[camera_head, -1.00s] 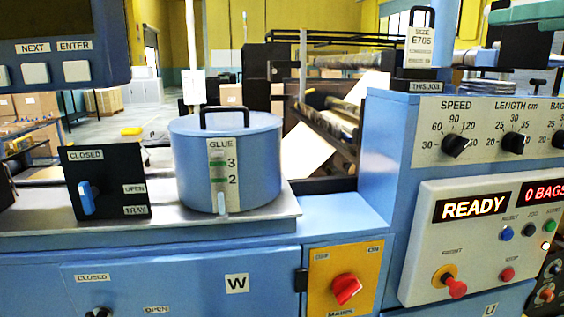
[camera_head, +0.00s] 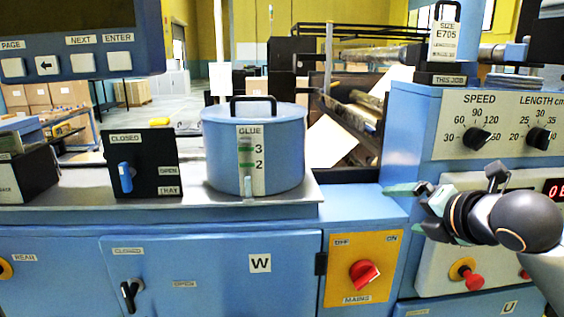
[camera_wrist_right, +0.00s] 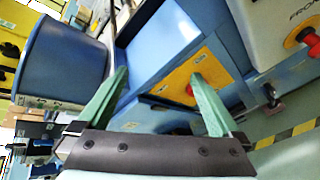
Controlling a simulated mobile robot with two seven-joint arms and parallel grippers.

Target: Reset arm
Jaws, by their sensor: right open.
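My right gripper (camera_head: 412,208) comes in from the right in the head view, in front of the control panel and to the upper right of the yellow mains plate. Its green fingers (camera_wrist_right: 155,100) stand apart with nothing between them in the right wrist view. The red mains knob (camera_head: 364,274) on its yellow plate (camera_head: 341,289) shows between and beyond the fingers in the wrist view. My left gripper is not in either view.
A blue glue pot (camera_head: 218,150) stands on the machine's metal top. Left of it is a black tray panel (camera_head: 149,152) with a blue lever. A red front knob (camera_head: 473,281) sits just below my right arm. A size block (camera_head: 444,42) stands on the cabinet.

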